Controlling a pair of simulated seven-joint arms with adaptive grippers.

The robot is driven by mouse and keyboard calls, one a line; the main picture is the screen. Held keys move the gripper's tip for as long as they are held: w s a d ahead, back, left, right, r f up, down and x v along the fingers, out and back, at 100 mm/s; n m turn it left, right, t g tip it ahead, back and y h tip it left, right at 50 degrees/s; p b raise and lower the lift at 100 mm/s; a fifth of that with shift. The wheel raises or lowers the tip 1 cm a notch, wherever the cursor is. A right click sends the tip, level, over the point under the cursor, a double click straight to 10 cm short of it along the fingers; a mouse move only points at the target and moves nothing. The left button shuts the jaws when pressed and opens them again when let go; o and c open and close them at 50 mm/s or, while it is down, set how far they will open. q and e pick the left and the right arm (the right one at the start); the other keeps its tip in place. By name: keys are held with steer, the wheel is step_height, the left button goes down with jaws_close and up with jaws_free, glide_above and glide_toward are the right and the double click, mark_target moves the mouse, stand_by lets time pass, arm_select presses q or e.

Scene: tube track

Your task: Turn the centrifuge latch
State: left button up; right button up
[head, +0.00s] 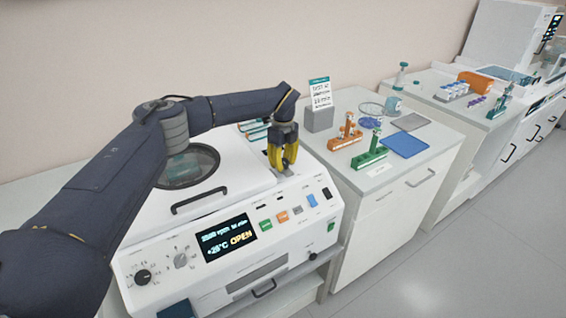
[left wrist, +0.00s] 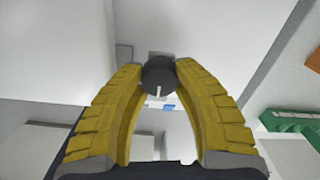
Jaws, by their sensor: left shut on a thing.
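The white centrifuge (head: 140,246) stands at the left of the head view, its lid down, with a round dark window (head: 190,166) and a black handle (head: 199,201). My left gripper (head: 283,168) points down over the right part of the centrifuge top. In the left wrist view its yellow fingers (left wrist: 160,78) are shut on the round dark latch knob (left wrist: 158,76), which has a pale line on its face. In the head view the fingers hide the knob. My right gripper is in neither view.
Right of the centrifuge, a counter holds an orange tube rack (head: 346,138), a green tube rack (head: 370,157), a blue mat (head: 404,145) and a grey block with a sign (head: 319,92). A further bench with tubes stands beyond. Floor at the lower right is clear.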

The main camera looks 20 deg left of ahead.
mark_target(284, 162)
arm_select(q)
steer(key=shift+s+d+f, duration=0.1)
steer(key=shift+s, duration=0.05)
stand_by(0.3)
steer(key=o, duration=1.3)
steer(key=shift+r, duration=4.05)
